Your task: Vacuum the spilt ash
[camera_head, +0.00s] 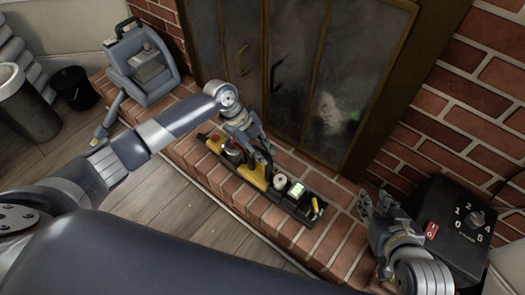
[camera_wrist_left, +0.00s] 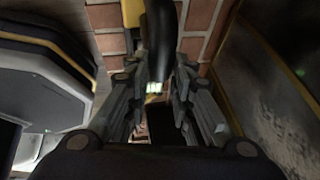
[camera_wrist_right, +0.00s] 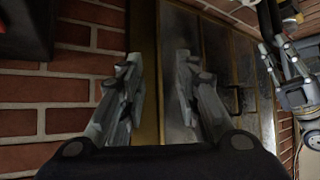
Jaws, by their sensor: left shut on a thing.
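My left gripper (camera_head: 258,143) is over the hearth, shut on a black curved tube or handle, which rises between its fingers in the left wrist view (camera_wrist_left: 159,40). The tube seems to belong to a yellow and black tool (camera_head: 252,176) in a long black tray (camera_head: 307,219); whether the tool touches the tray I cannot tell. My right gripper (camera_head: 376,207) is open and empty near the hearth's right end; its spread fingers show in the right wrist view (camera_wrist_right: 157,75). A grey-blue machine (camera_head: 145,70), possibly a vacuum, stands on the left hearth. No ash is clearly recognisable.
A glass-doored fireplace (camera_head: 290,60) stands behind the hearth, with a pale cloudy patch on its glass. A black box with a numbered dial (camera_head: 452,222) is at the right. A bin (camera_head: 28,105) and a black bucket (camera_head: 74,88) stand left. The wooden floor (camera_head: 160,200) bears small specks.

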